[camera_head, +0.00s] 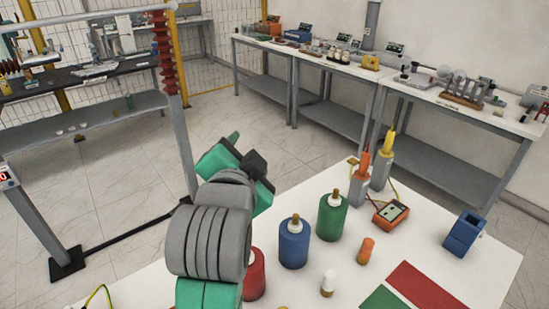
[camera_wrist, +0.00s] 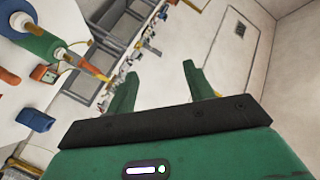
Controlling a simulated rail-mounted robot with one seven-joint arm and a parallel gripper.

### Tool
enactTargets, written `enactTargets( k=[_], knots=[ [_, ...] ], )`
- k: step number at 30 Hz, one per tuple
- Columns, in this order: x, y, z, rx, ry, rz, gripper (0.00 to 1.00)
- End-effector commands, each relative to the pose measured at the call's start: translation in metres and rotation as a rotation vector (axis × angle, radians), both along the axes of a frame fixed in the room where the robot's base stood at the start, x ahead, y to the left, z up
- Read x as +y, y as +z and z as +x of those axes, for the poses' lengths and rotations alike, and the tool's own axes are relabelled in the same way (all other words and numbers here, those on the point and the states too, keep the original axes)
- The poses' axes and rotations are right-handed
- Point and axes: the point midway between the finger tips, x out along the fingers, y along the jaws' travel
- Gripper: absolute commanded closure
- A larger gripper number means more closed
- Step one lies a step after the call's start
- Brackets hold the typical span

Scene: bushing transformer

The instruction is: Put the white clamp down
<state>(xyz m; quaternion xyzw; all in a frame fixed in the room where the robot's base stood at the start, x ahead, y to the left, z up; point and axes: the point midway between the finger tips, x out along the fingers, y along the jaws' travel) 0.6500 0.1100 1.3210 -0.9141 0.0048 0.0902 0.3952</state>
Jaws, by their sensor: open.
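I cannot pick out a white clamp in either view. My gripper shows in the wrist view (camera_wrist: 160,69), with its two green fingers apart and nothing between them. In the head view my arm rises at the near edge of the white table (camera_head: 500,272). Its green and dark end is up in front of the floor, left of the table, and the fingers are hard to make out there. A small white-topped piece (camera_head: 328,284) stands on the table, but I cannot tell that it is a clamp.
Red (camera_head: 254,277), blue (camera_head: 294,245) and green (camera_head: 331,217) bottles stand right of my arm. An orange meter (camera_head: 390,214), a blue holder (camera_head: 464,235) and red (camera_head: 427,285) and green (camera_head: 386,299) mats lie farther right. A metal frame with a red-brown insulator (camera_head: 163,55) stands left.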

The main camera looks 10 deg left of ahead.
Motion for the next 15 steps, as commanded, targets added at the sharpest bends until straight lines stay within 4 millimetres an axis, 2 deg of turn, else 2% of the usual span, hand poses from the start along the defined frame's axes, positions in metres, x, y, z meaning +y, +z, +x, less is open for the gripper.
enactTargets(
  k=[1, 3, 6, 9, 12, 15],
  knots=[
    [-0.039, 0.032, -0.03, -0.17, -0.022, -0.151, 0.47],
    [-0.073, 0.075, -0.079, -0.383, -0.063, -0.366, 0.47],
    [-0.097, 0.115, -0.145, -0.595, -0.14, -0.599, 0.47],
    [-0.107, 0.136, -0.189, -0.71, -0.203, -0.736, 0.47],
    [-0.11, 0.144, -0.208, -0.756, -0.234, -0.792, 0.47],
    [-0.11, 0.145, -0.211, -0.764, -0.239, -0.802, 0.47]
  ],
)
